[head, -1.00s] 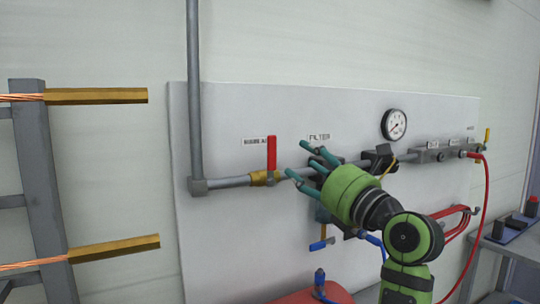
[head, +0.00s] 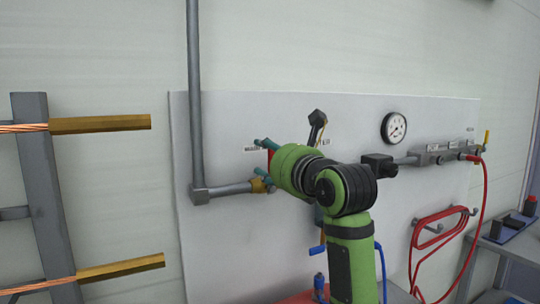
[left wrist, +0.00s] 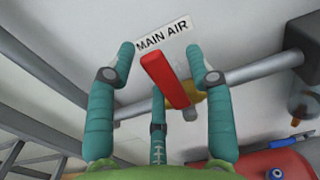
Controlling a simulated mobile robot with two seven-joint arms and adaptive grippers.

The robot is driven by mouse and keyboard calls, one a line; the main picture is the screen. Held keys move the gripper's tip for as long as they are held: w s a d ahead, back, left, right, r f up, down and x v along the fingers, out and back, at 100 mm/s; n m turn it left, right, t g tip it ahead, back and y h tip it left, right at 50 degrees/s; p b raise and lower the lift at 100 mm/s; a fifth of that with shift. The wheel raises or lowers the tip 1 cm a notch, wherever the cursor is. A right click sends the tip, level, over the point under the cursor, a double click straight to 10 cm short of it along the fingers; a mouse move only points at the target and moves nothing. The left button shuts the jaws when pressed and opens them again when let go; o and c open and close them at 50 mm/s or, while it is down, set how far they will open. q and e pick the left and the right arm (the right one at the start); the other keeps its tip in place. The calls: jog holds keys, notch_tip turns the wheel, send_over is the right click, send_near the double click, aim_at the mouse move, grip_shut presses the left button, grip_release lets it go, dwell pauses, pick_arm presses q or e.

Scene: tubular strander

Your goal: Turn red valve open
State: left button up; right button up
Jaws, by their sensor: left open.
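The red valve handle (left wrist: 165,80) stands upright on a brass valve body (left wrist: 185,103) in the grey pipe, below the "MAIN AIR" label (left wrist: 162,33). In the left wrist view it lies between the spread teal fingers of my left gripper (left wrist: 160,75), which is open and not visibly touching it. My right gripper is in neither view.
The grey panel (head: 225,240) holds the pipe, a round gauge (head: 394,127) and a manifold (head: 445,152) at right. A red hose (head: 425,240) hangs right of my arm. Brass-coloured bars (head: 100,124) with copper strands jut in at left.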

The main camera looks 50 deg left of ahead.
pick_arm(q)
grip_shut()
jog(key=shift+w, duration=0.15)
jog(key=shift+w+d+f+m+p, duration=0.15)
jog(key=shift+w+m, duration=0.4)
jog(key=shift+m, duration=0.6)
jog(key=shift+w+d+f+m+p, duration=0.15)
jog(key=shift+w+m, duration=0.45)
jog(key=shift+m, duration=0.6)
jog(key=shift+w+d+f+m, duration=0.1)
jog(key=shift+w+d+m, duration=0.15)
jog(key=shift+w+m, duration=0.6)
jog(key=shift+s+m, duration=0.25)
jog(key=shift+m, duration=0.15)
grip_release()
